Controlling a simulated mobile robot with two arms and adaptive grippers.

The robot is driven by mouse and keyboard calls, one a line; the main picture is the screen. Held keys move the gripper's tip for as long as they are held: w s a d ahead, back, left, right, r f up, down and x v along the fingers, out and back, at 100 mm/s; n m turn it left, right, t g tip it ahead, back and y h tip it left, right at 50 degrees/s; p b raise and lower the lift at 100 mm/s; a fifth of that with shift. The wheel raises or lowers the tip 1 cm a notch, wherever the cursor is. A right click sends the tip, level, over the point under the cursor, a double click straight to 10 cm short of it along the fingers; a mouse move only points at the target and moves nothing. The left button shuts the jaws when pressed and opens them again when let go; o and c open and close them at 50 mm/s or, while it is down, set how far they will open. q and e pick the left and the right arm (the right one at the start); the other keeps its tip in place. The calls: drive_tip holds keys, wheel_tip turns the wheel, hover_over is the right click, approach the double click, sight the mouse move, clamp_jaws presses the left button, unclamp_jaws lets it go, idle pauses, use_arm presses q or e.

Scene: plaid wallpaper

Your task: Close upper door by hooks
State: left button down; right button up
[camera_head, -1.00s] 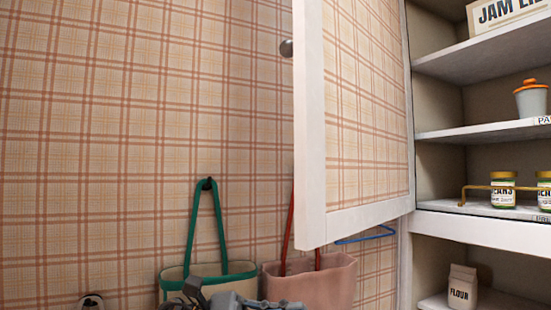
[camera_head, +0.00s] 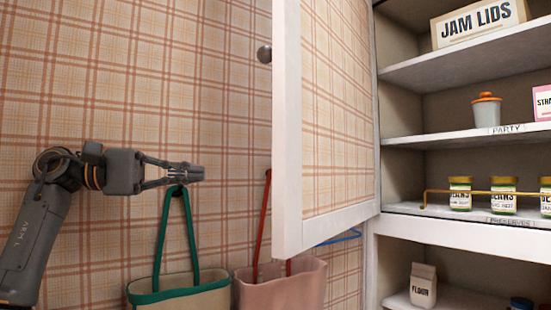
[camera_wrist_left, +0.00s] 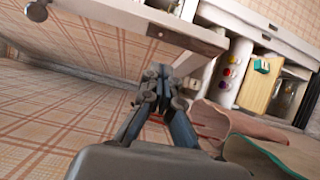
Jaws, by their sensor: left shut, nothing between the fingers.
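The upper door (camera_head: 288,130) of the cupboard stands open, swung out from the shelves at its right edge. Its inner panel is plaid with a white frame. A round knob (camera_head: 264,54) sits on its outer side near the free edge. My left gripper (camera_head: 200,173) is shut and empty, left of the door and apart from it, in front of the green bag strap. In the left wrist view my shut fingers (camera_wrist_left: 160,82) point toward the white door edge (camera_wrist_left: 140,20), and the knob (camera_wrist_left: 37,11) is at the top left. My right gripper is not in view.
A green-trimmed bag (camera_head: 180,296) and a pink bag (camera_head: 280,288) hang on the plaid wall, below and right of my left gripper. A blue hanger (camera_head: 340,238) is behind the door. Shelves (camera_head: 460,62) with jars and a brass rail (camera_head: 480,192) are at right.

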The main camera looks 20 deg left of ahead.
use_arm(q)
drive_tip(key=s+r+p+x, duration=0.1)
drive_tip(key=p+x, duration=0.3)
drive_tip(key=x, duration=0.7)
drive_tip(key=shift+s+d+r+p, duration=0.2)
drive_tip(key=shift+d+r+p, duration=0.15)
drive_tip(key=shift+d, duration=0.2)
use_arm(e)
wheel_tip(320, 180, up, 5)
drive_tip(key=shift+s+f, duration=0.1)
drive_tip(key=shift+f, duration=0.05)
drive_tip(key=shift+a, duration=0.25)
